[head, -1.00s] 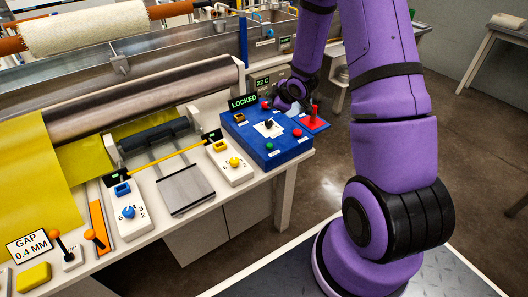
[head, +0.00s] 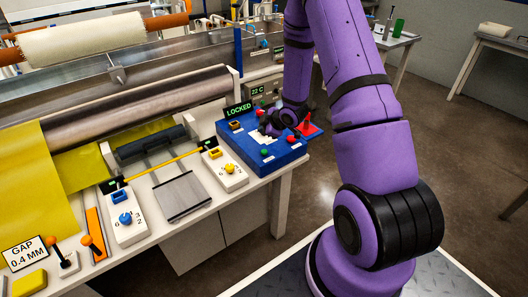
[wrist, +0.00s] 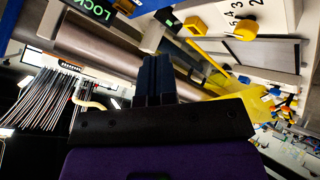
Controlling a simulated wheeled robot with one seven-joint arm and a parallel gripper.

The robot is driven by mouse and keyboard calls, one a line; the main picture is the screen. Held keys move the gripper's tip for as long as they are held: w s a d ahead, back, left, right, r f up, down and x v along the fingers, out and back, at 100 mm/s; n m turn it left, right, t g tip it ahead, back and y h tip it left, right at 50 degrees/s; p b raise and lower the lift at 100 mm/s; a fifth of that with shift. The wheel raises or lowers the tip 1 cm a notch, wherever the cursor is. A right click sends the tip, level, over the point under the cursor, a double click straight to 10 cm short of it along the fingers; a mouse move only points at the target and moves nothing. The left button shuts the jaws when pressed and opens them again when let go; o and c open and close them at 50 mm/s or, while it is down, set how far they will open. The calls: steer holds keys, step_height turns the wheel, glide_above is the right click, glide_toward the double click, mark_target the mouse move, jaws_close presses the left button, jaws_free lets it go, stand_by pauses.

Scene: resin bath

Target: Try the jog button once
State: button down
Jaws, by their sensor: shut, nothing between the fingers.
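The blue control box (head: 240,148) stands at the right end of the bench, with a green button (head: 264,153) at its front and a red button (head: 291,139) at its right. Another red button sits at its back edge (head: 260,112). The button labels are too small to read, so I cannot tell which is the jog button. My gripper (head: 268,130) is shut and empty over the box's white centre plate, partly covering it. I cannot tell whether it touches anything. In the wrist view its dark fingers (wrist: 157,78) are together.
A green-lit LOCKED sign (head: 238,110) stands behind the box. A red piece (head: 308,128) with an upright part is just right of my gripper. A white block with a yellow knob (head: 228,168) is left of the box. Rollers with yellow sheet (head: 40,190) fill the left.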

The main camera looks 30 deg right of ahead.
mark_target(264, 152)
steer(key=shift+f, duration=3.75)
steer(key=shift+f, duration=0.2)
steer(key=shift+f, duration=0.2)
steer(key=shift+f, duration=0.55)
steer(key=shift+r, duration=0.95)
steer(key=shift+r, duration=2.5)
steer(key=shift+r, duration=0.15)
